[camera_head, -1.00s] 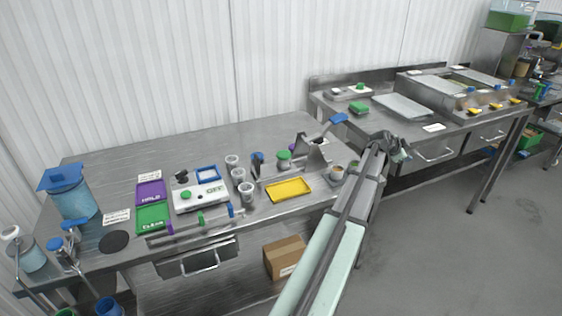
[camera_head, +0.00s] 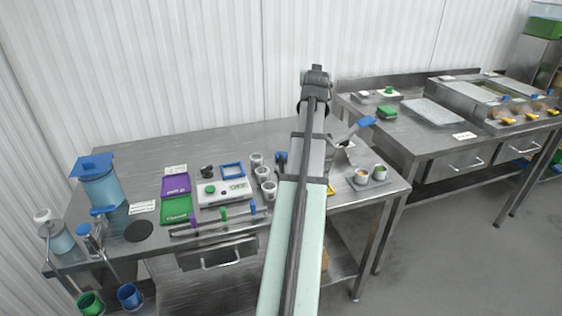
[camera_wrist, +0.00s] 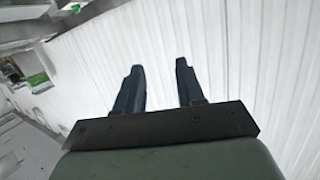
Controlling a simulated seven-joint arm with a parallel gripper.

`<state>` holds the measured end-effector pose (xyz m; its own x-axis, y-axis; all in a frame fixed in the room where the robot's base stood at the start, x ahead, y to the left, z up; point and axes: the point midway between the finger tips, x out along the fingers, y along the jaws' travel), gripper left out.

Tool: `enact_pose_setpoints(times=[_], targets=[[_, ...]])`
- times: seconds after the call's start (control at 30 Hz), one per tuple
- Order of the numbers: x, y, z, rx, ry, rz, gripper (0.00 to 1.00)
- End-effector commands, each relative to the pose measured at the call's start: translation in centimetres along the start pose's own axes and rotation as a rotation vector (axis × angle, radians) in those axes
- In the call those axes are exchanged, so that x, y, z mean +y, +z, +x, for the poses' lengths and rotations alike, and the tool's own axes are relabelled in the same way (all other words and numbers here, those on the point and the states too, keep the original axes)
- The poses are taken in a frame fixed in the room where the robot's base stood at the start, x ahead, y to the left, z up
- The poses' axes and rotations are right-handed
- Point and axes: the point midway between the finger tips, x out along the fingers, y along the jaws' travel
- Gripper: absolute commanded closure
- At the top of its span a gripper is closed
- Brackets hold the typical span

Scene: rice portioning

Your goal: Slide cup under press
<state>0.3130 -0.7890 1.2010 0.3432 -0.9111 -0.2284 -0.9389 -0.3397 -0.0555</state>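My gripper (camera_wrist: 158,80) is open and empty in the wrist view, with its two dark fingers apart in front of the white corrugated wall. In the head view my arm reaches up over the table, and its end stands high near the back wall. A metal device with a blue lever (camera_head: 366,121), which may be the press, stands right of my arm and is partly hidden by it. Two small filled cups stand at the table's right end: one orange-topped cup (camera_head: 362,177) and one green-topped cup (camera_head: 380,173). Three pale cups (camera_head: 263,174) stand in a row left of my arm.
A white scale (camera_head: 224,191), a purple tray (camera_head: 175,185) and a green tray (camera_head: 176,209) lie left of the cups. A blue-lidded container (camera_head: 101,184) stands at the left end. The table's back strip (camera_head: 190,146) is clear. My arm hides most of a yellow tray.

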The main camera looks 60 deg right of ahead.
Motion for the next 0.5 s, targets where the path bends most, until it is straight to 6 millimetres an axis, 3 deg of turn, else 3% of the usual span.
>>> enact_pose_setpoints(times=[0.1, 0.27, 0.5], targets=[[-2.6, 1.6, -1.1, -0.086, -0.049, -0.064, 0.62], [-4.4, 4.8, -2.4, -0.232, -0.099, -0.132, 0.62], [-6.3, 11.8, -5.9, -0.557, -0.189, -0.236, 0.62]])
